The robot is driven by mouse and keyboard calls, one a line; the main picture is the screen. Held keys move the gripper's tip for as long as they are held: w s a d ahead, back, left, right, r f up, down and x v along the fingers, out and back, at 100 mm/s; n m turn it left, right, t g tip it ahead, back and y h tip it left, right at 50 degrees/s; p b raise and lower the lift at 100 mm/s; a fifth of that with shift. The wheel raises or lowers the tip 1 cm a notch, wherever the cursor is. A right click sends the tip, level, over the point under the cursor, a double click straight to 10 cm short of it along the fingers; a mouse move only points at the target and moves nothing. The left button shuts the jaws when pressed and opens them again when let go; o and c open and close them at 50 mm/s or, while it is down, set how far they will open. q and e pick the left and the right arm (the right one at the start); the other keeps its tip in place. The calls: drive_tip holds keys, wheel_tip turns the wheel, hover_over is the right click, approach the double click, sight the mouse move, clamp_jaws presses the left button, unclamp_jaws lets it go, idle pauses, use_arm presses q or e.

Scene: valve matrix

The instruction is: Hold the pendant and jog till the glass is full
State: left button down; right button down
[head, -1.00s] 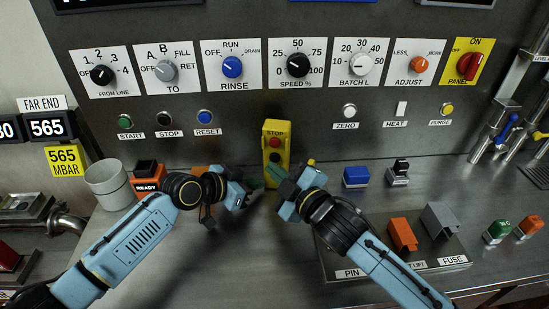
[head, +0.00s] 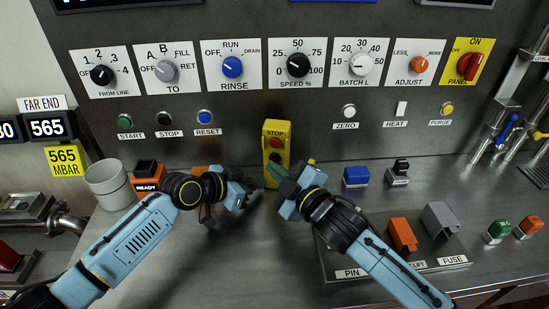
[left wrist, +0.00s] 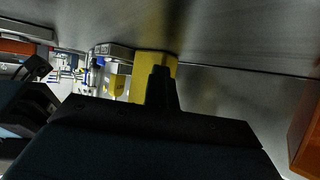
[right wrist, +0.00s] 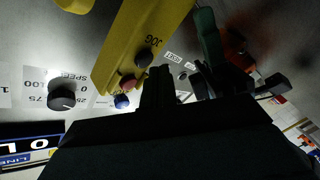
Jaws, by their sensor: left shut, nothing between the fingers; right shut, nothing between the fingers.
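The yellow pendant (head: 276,138) stands upright against the panel, with a STOP label, a red button and a black button below it. Its lower part is partly hidden by my grippers. My left gripper (head: 256,190) is shut and empty, just below and left of the pendant. My right gripper (head: 272,178) is shut and empty, close at the pendant's lower right; contact cannot be told. The pendant also shows behind the fingers in the left wrist view (left wrist: 152,60). In the right wrist view, the pendant (right wrist: 140,35) carries a JOG label. I cannot make out a glass.
A grey cup (head: 106,185) and a black-and-orange READY block (head: 146,177) stand at the left. A blue block (head: 356,177) sits right of the pendant. Orange (head: 403,234) and grey (head: 440,219) covers stand on a plate at the right. Knobs line the panel above.

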drive_tip(key=shift+w, duration=0.25)
drive_tip(key=shift+w+d, duration=0.25)
drive_tip(key=shift+w, duration=0.35)
idle(0.8)
idle(2.5)
drive_tip(key=shift+s+a, duration=0.15)
drive_tip(key=shift+s, duration=0.4)
drive_tip(key=shift+s+a, duration=0.15)
drive_tip(key=shift+s, duration=0.35)
drive_tip(key=shift+s+a, duration=0.2)
drive_tip(key=shift+s, duration=0.6)
drive_tip(key=shift+s+a, duration=0.25)
drive_tip(key=shift+s, duration=0.55)
drive_tip(key=shift+s+a, duration=0.2)
drive_tip(key=shift+s, duration=0.6)
idle(0.4)
